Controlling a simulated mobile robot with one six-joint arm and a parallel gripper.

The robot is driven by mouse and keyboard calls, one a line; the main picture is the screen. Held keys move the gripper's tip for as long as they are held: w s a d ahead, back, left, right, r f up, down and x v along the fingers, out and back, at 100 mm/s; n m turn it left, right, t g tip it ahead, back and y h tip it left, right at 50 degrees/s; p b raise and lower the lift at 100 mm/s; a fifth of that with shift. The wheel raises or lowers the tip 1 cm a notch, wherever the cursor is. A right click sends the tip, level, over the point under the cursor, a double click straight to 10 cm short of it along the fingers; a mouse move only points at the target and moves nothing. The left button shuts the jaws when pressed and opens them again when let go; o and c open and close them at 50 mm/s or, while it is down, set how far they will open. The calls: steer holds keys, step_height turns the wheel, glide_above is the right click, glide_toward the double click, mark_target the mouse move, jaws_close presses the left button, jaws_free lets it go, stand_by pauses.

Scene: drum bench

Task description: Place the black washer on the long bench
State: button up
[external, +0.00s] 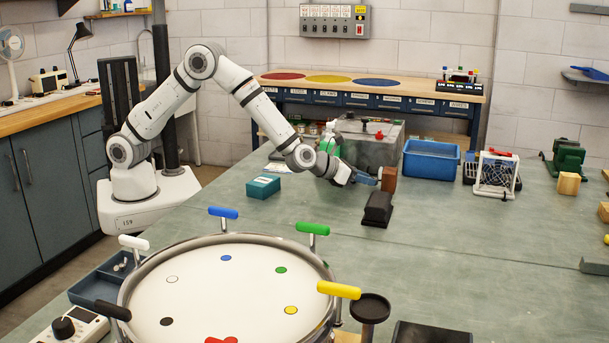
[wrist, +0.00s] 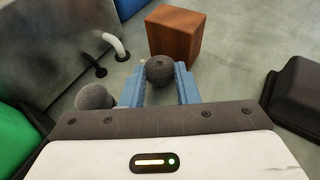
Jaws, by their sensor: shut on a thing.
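My gripper (external: 366,178) is low over the green table, just left of a brown block. A long bench (external: 375,92) with red, yellow and blue discs on top and labelled drawers stands at the back wall.
The brown block (external: 389,179) stands right ahead of the fingertips. A black padded thing (external: 378,207) lies nearer, a grey metal box (external: 368,145) behind, a blue bin (external: 431,160) to the right. A large drum (external: 228,285) fills the front.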

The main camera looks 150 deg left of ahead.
steer(key=shift+f, duration=0.7)
steer(key=shift+f, duration=0.15)
steer(key=o, duration=1)
steer(key=shift+c, duration=0.2)
steer(key=shift+r, duration=0.25)
steer(key=b+v, duration=0.1)
steer(key=v, duration=1.1)
steer(key=shift+w+f, duration=0.1)
steer(key=shift+f, duration=0.05)
